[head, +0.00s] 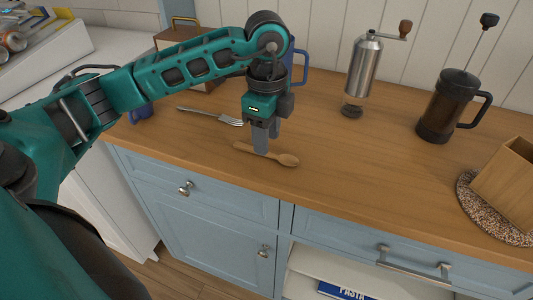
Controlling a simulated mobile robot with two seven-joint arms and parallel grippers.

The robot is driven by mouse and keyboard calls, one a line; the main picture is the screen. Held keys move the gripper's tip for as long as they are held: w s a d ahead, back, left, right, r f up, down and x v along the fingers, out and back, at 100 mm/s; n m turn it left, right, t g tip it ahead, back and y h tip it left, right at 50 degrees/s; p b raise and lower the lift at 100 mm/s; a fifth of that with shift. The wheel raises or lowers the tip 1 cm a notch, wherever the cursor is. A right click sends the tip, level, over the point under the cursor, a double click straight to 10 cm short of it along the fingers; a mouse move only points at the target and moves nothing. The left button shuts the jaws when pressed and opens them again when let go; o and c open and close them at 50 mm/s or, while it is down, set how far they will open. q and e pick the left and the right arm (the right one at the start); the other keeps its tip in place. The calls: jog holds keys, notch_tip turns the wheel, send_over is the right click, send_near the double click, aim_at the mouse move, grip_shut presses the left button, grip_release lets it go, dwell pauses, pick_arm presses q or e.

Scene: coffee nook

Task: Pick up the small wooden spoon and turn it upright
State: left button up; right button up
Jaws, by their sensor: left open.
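The small wooden spoon (287,160) lies flat on the wooden counter (345,160) near its front edge. Its bowl end points right and its handle end points left. My left gripper (267,145) is above the spoon's handle, pointing down, with its fingers open. The fingers overlap part of the handle in this view, and I cannot tell whether they touch it. My right gripper is not in view.
A fork (212,116) lies behind and left of the spoon. A blue mug (299,66) stands behind my left gripper. A metal grinder (364,68), a French press (448,106) and a wooden box (508,180) on a speckled mat (478,222) stand to the right.

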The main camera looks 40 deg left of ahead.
pick_arm(q)
jog(key=shift+f, duration=1.55)
jog(key=shift+c, duration=0.2)
grip_shut()
